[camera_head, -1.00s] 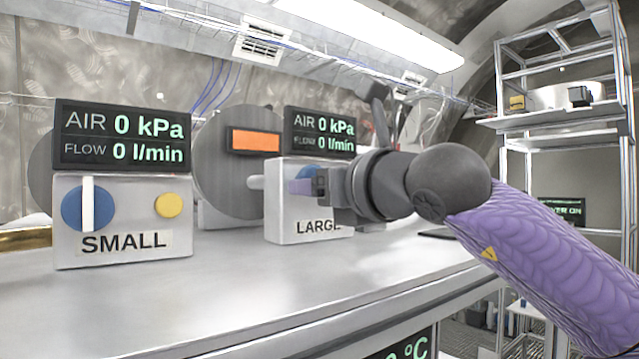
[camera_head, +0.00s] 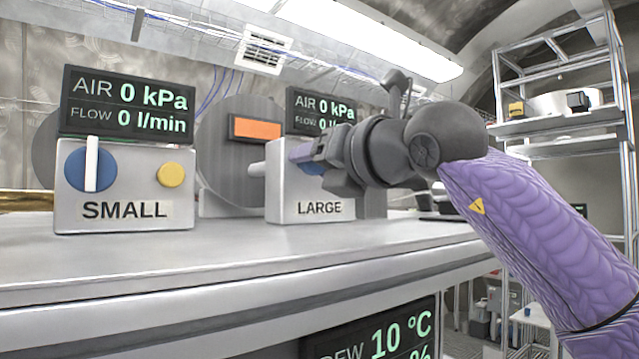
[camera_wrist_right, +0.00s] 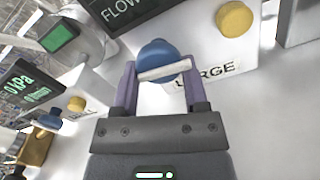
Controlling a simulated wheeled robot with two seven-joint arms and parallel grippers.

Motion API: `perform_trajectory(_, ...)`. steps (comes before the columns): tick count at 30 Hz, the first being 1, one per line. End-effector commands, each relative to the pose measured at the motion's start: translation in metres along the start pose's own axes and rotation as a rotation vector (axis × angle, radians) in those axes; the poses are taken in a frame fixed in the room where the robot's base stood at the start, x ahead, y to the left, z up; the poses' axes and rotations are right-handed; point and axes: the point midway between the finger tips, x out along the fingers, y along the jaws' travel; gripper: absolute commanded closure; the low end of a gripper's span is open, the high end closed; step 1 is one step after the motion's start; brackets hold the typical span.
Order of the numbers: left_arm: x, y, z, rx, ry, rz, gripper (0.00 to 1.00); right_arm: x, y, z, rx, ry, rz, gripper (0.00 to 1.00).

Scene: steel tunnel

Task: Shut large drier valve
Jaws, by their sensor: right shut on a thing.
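The large drier box (camera_head: 285,205), labelled LARGE, stands on the bench with its display above it reading 0 kPa. Its valve is a blue knob (camera_wrist_right: 154,56) with a white handle bar (camera_wrist_right: 164,71), seen in the right wrist view. My right gripper (camera_head: 308,154) reaches in from the right in the head view and covers much of the box front. In the wrist view its two purple fingers (camera_wrist_right: 160,88) lie on either side of the white bar, shut on it. In the head view the knob is mostly hidden. My left gripper is not in view.
The small drier box (camera_head: 125,190) has its own blue knob (camera_head: 90,165), with the white bar upright, and a yellow button. A yellow button (camera_wrist_right: 234,18) sits beside the large valve. The bench top (camera_head: 150,262) is clear in front. A metal shelf (camera_head: 560,128) stands at the right.

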Motion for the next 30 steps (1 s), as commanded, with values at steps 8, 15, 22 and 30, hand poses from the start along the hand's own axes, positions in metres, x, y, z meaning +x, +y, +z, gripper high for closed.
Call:
perform_trajectory(8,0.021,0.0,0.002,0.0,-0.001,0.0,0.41,-0.001,0.001,-0.001,0.262,-0.004,0.003,1.0)
perform_trajectory(15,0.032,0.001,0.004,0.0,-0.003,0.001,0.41,-0.001,0.002,0.001,0.49,-0.005,0.002,1.0)
perform_trajectory(22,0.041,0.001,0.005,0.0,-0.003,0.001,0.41,-0.001,0.003,0.002,0.709,-0.004,0.002,1.0)
perform_trajectory(30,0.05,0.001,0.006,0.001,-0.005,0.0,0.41,-0.001,0.004,0.003,0.965,-0.005,0.003,1.0)
